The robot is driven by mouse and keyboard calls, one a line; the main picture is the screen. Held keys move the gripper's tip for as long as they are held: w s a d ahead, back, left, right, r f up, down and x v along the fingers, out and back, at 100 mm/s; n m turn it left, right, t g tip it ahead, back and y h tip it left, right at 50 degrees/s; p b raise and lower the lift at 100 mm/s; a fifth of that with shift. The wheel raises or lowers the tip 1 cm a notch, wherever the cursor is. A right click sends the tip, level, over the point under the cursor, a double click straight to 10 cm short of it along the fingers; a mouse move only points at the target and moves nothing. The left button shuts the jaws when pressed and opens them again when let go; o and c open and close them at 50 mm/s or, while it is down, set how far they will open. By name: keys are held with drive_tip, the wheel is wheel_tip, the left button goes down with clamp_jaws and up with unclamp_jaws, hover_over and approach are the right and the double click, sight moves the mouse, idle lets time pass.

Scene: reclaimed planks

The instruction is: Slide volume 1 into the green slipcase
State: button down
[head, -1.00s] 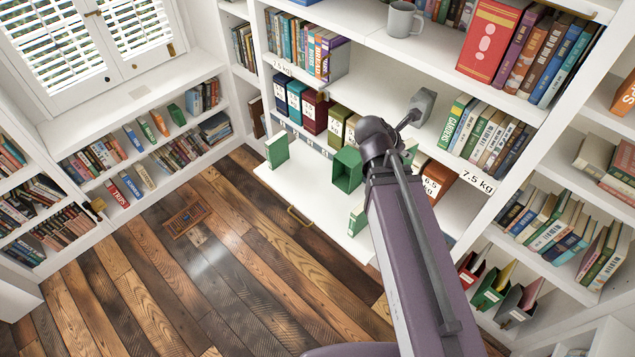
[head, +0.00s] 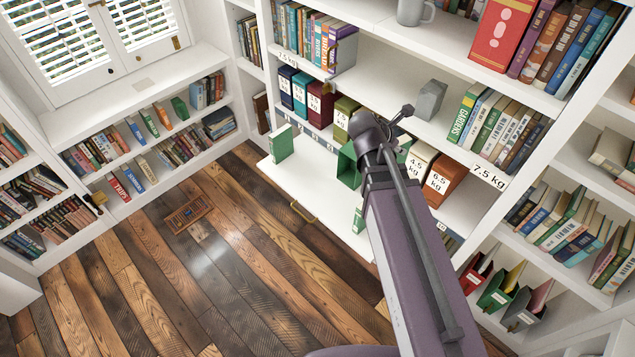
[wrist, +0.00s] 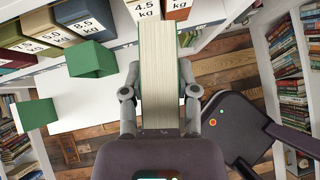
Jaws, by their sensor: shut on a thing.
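My gripper (wrist: 160,100) is shut on a green-covered book (wrist: 158,75), with one finger on each side. Its pale page block faces the wrist camera; no volume number is readable. The green slipcase (wrist: 92,60) stands on the white fold-down shelf, left of the held book and apart from it. In the head view the slipcase (head: 347,168) is partly behind my arm, which also hides my gripper. A green piece (head: 359,215) shows beside my arm there; I cannot tell if it is the held book.
Another green book (head: 281,143) stands at the left of the white shelf (head: 310,180). Weight-labelled boxes (head: 321,104) line the back, including a brown one (head: 444,180). A grey block (head: 430,99) sits above. Bare shelf lies between the left book and slipcase.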

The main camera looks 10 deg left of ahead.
drive_tip(key=w+a+f+b, duration=0.3)
drive_tip(key=a+f+b, duration=0.4)
drive_tip(key=f+b, duration=0.2)
drive_tip(key=w+a+f+n+b, duration=0.1)
drive_tip(key=w+a+f+b, duration=0.3)
drive_tip(key=a+f+b, duration=0.4)
drive_tip(key=w+a+f+n+t+y+b, duration=0.1)
drive_tip(key=w+a+f+b, duration=0.2)
drive_tip(key=a+f+b, duration=0.5)
drive_tip(key=shift+w+a+f+b, duration=0.25)
drive_tip(key=shift+w+f+b, duration=0.1)
drive_tip(key=shift+f+b, duration=1.7)
drive_tip(key=shift+f+p, duration=0.2)
drive_tip(key=shift+p, duration=0.15)
drive_tip(key=shift+w, duration=0.1)
